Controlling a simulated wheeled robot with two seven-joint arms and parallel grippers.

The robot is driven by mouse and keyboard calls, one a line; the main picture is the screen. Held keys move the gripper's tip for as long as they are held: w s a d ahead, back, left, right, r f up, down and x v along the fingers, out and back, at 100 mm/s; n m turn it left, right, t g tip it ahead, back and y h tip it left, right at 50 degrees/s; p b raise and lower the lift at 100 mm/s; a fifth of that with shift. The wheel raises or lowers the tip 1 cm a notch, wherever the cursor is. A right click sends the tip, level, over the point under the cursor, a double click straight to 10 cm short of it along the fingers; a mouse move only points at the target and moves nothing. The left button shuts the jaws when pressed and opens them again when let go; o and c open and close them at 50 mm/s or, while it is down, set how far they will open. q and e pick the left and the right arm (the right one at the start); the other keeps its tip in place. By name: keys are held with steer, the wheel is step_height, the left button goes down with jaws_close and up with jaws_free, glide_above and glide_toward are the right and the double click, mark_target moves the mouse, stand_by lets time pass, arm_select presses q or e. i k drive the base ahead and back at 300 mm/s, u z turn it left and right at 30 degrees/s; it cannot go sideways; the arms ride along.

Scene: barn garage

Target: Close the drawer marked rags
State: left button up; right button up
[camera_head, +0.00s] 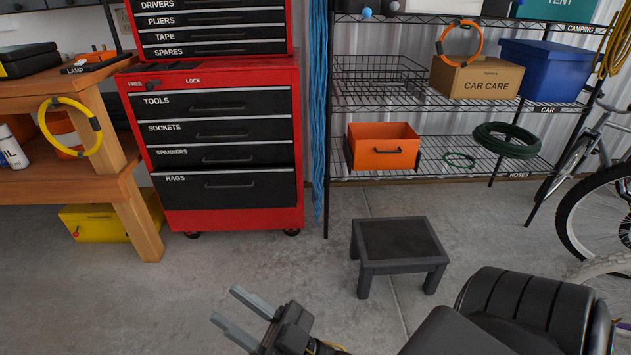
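The drawer marked RAGS (265,196) is the lowest drawer of the red tool chest (300,190). Its black front has a bar handle (230,185) and seems to stand out a little from the drawers above, with a dark gap along its top edge. My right gripper (226,305) is low in the view, in front of the chest and well apart from the drawer. Its two grey fingers are spread, with nothing between them. My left gripper is out of view.
A dark step stool (400,240) stands on the floor right of the chest. A wooden workbench (140,220) with a yellow box (95,223) under it is at left. Wire shelves (330,200) and a bicycle (600,210) are at right. The floor before the chest is clear.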

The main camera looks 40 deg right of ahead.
mark_target(223, 187)
steer(key=u, duration=0.05)
steer(key=k, duration=0.25)
steer(key=z, duration=1)
steer(key=i, duration=0.75)
steer(key=u, duration=0.6)
steer(key=i, duration=0.75)
steer(key=u, duration=0.85)
